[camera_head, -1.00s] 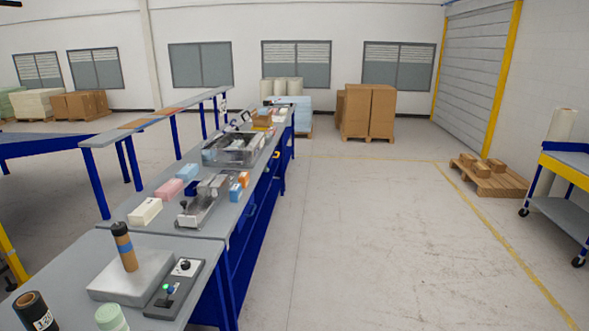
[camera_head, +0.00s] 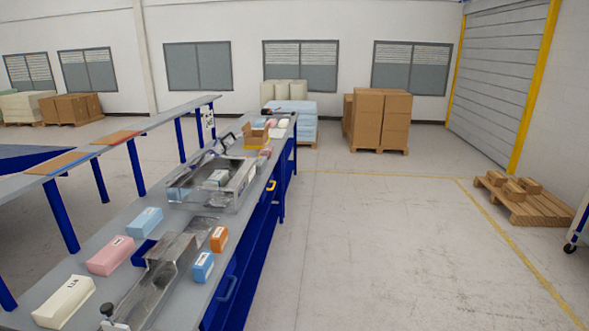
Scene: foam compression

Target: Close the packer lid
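The likely packer is a clear-and-metal box (camera_head: 212,187) on the long grey workbench, left of the picture's middle. Dark lever-like parts (camera_head: 226,143) stand up at its far end. Light blocks show inside it. I cannot tell clearly how its lid stands. A nearer metal trough (camera_head: 155,285) with a clear cover and a dark knob lies on the same bench at the bottom left. Neither of my grippers shows in the head view.
White (camera_head: 64,301), pink (camera_head: 110,255) and light blue (camera_head: 147,221) blocks line the bench's left side. Orange (camera_head: 219,239) and blue (camera_head: 203,267) blocks sit near its right edge. A raised shelf (camera_head: 90,150) runs along the left. The floor (camera_head: 400,250) to the right is clear.

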